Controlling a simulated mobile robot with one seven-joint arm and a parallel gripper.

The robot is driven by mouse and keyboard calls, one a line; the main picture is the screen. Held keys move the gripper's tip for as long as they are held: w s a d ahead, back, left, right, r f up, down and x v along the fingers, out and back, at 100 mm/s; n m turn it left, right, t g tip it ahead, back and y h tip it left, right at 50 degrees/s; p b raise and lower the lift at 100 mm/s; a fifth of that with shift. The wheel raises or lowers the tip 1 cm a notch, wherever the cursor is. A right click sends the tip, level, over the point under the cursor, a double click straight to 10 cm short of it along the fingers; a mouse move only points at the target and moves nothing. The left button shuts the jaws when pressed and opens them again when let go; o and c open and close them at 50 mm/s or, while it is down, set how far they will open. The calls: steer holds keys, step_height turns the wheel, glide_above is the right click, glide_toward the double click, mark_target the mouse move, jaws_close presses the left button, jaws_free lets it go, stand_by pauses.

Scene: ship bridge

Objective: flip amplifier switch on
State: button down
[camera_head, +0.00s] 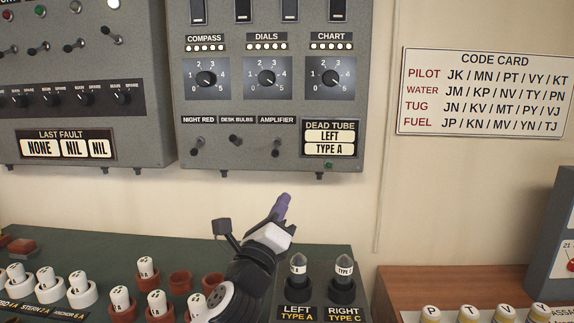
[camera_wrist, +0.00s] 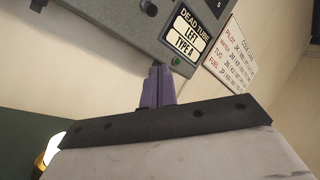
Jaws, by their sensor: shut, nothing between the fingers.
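The amplifier switch (camera_head: 276,141) is a small toggle under the AMPLIFIER label on the grey wall panel, right of two similar toggles. Its lever is too small to read clearly as up or down. A dark round toggle tip, probably this switch, shows at the top of the wrist view (camera_wrist: 148,7). My gripper (camera_head: 284,198) has purple fingers pressed together and empty, pointing up at the panel. It is below the amplifier switch and apart from it. In the wrist view the closed fingers (camera_wrist: 157,72) are below the panel's lower edge.
The night red toggle (camera_head: 197,142) and desk bulbs toggle (camera_head: 236,140) are to the left. The DEAD TUBE plate (camera_head: 331,138) is to the right. Below, the green desk (camera_head: 120,246) carries several tubes and sockets. Bare wall lies under the panel.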

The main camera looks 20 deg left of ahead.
mark_target(276, 148)
steer(key=shift+r, duration=0.1)
steer(key=p+x, duration=0.4)
steer(key=x, duration=0.6)
steer(key=shift+w+r+p, duration=0.1)
steer(key=shift+r+p, duration=0.1)
steer(key=shift+p, duration=0.15)
steer(key=shift+s+a+r+p, duration=0.35)
steer(key=shift+s+a+p, duration=0.05)
steer(key=shift+s+a, duration=0.3)
steer(key=shift+s+a+r+p, duration=0.35)
steer(key=shift+s+a, duration=0.2)
steer(key=shift+a, duration=0.15)
steer(key=shift+s+r+n+g+p, duration=0.3)
steer(key=shift+r+g+p, duration=0.15)
steer(key=shift+g, duration=0.25)
